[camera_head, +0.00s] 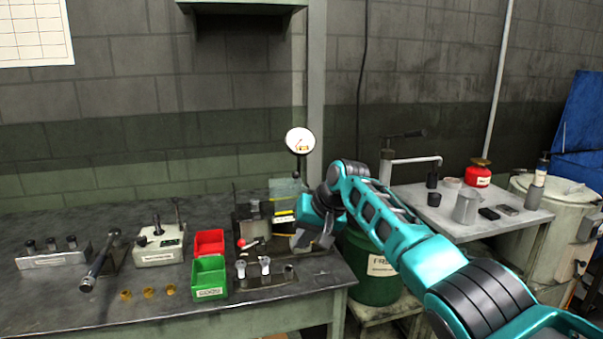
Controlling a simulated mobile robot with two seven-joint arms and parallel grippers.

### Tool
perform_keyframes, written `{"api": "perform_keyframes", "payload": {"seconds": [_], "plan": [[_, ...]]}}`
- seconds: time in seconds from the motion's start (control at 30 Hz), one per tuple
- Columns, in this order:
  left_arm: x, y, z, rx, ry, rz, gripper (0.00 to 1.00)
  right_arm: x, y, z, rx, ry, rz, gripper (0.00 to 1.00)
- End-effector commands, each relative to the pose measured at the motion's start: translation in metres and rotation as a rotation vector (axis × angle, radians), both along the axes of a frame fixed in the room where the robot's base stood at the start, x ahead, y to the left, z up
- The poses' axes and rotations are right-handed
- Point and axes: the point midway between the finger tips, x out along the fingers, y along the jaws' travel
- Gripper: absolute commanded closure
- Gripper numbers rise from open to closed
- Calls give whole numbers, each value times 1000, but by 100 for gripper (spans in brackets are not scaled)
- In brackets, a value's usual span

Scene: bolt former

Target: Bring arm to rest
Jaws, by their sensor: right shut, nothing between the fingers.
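My right arm (400,238) is teal and black and reaches in from the lower right. Its elbow is bent and its far end hangs over the right end of the workbench. My right gripper (317,240) is dark grey, points down and is shut with nothing in it. It is close beside the right side of the black bolt former (247,225), in front of the pillar. I cannot tell whether it touches the machine. My left gripper is not in view.
A green bin (209,280) and a red bin (209,241) stand left of the machine. A gauge (300,140) stands above. A green drum (374,268) stands under my forearm. A side table (435,208) with cans and a red container (478,173) is at right.

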Motion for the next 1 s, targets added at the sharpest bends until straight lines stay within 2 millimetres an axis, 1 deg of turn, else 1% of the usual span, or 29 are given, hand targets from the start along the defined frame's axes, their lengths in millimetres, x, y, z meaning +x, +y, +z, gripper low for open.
{"api": "perform_keyframes", "payload": {"seconds": [0.07,0.1,0.27,0.37,0.4,0.47,0.5,0.6,0.67,0.7,0.77,0.83,0.9,0.97,1.0], "plan": [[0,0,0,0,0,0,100,0,0,0,0,0,0,100],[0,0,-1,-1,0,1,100,-3,-1,-21,4,-3,-2,100],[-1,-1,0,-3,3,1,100,-11,-7,-68,18,-46,-14,100],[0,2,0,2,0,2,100,-20,-12,-101,24,-75,-26,100],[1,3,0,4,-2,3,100,-25,-16,-116,25,-88,-32,100],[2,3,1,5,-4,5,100,-34,-21,-138,26,-111,-43,100],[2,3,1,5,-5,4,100,-42,-25,-153,27,-128,-50,100],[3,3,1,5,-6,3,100,-64,-37,-188,22,-173,-72,100],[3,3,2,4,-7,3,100,-79,-46,-207,16,-202,-85,100],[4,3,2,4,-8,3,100,-91,-52,-219,9,-221,-94,100],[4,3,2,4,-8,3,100,-108,-62,-235,-1,-250,-107,100],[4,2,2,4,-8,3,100,-131,-74,-252,-18,-283,-121,100],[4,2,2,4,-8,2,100,-154,-86,-265,-36,-317,-133,100],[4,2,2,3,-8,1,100,-176,-96,-274,-56,-347,-140,100],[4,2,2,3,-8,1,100,-190,-104,-279,-70,-367,-144,100]]}}
